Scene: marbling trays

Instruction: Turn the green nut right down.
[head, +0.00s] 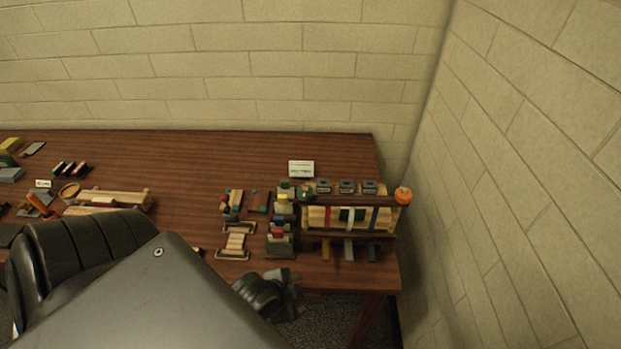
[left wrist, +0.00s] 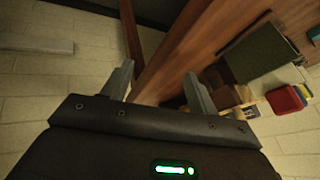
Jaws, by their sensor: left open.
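I cannot clearly make out a green nut. A small green rounded piece (head: 305,192) stands near the back of the block cluster at the table's right, too small to identify. My left gripper (head: 289,291) is at the table's front edge, partly hidden behind my own grey arm link. In the left wrist view its two fingers (left wrist: 160,88) are spread apart with nothing between them. My right gripper is not in view.
The brown table (head: 190,165) meets a wall behind it, with another wall on the right. A wooden rack (head: 318,217) with coloured strips stands at the right, an orange knob (head: 403,195) at its end. A white label card (head: 301,169) stands behind. The table's back middle is clear.

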